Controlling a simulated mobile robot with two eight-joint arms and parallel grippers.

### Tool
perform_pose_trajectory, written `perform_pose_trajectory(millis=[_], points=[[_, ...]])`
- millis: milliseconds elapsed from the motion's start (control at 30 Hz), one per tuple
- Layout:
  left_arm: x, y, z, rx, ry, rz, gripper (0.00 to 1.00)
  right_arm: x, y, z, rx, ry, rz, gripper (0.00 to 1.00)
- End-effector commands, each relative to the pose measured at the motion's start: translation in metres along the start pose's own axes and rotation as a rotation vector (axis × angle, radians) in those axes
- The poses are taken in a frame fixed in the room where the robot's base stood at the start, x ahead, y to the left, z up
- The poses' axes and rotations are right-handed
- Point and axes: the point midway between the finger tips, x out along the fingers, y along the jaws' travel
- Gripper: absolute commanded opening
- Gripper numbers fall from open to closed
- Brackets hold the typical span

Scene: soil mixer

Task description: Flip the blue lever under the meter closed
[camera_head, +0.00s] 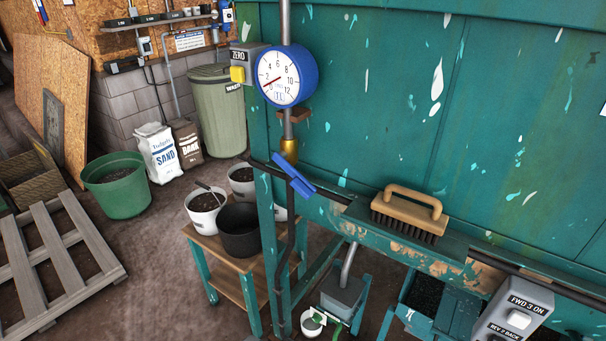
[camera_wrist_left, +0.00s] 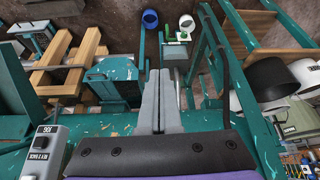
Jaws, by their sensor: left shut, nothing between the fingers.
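The blue lever (camera_head: 294,175) sits just below the brass fitting (camera_head: 289,151) on the pipe under the round blue-rimmed meter (camera_head: 287,77). It slants from upper left down to lower right, across the pipe's line. My left gripper shows only in the left wrist view, with its two grey fingers (camera_wrist_left: 160,85) together and nothing between them. I cannot make out the lever in that view, so the gap between it and the fingers cannot be told. My right gripper is in neither view.
A wooden-handled brush (camera_head: 409,213) lies on the teal ledge right of the lever. A grey box with a yellow button (camera_head: 238,74) is left of the meter. A switch box (camera_head: 515,312) is at lower right. Buckets stand on a wooden cart (camera_head: 231,257) below.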

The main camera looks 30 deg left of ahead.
Motion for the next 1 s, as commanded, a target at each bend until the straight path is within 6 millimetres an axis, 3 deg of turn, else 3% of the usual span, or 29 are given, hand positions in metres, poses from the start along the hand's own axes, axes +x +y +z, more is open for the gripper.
perform_pose_trajectory(millis=[67, 167, 267, 400, 500, 600, 800, 1000], points=[[-0.007, -0.001, -0.013, 0.002, -0.003, -0.003, 0.00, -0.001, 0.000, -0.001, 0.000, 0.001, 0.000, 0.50], [-0.029, -0.006, -0.053, 0.008, -0.012, -0.015, 0.00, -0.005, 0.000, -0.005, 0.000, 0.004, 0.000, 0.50], [-0.069, -0.015, -0.118, 0.020, -0.032, -0.035, 0.00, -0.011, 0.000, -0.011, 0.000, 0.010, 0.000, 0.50], [-0.141, -0.032, -0.221, 0.041, -0.068, -0.071, 0.00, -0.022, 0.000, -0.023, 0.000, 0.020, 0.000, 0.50], [-0.191, -0.046, -0.277, 0.055, -0.095, -0.096, 0.00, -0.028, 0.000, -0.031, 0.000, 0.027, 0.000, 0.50], [-0.233, -0.057, -0.316, 0.069, -0.119, -0.116, 0.00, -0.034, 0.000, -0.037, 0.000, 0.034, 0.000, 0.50], [-0.282, -0.071, -0.351, 0.083, -0.151, -0.140, 0.00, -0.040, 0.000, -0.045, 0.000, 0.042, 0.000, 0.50], [-0.294, -0.075, -0.356, 0.088, -0.162, -0.147, 0.00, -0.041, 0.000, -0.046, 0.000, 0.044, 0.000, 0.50]])
